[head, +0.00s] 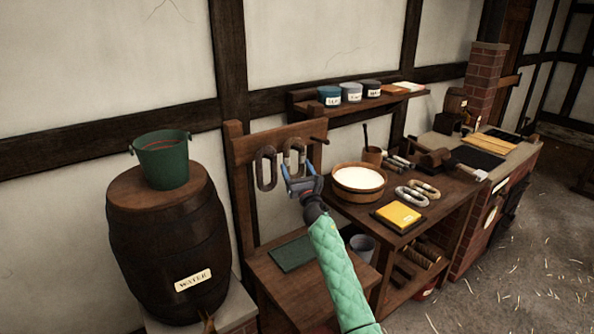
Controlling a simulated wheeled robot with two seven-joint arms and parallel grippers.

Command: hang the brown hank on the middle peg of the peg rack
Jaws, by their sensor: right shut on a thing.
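The wooden peg rack (278,140) stands against the wall, with its pegs sticking out from the top board. A dark grey-brown hank (266,168) hangs at its left. The brown hank (298,151) is upright just right of that one, in front of the rack's middle. My right gripper (299,176) is shut on its lower part. The gripper hides some of the hank, and I cannot tell whether its top loop is around the middle peg. The right peg (320,140) is bare. My left gripper is out of view.
A barrel (165,245) with a green bucket (161,160) stands left of the rack. A shelf (355,106) juts out above.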

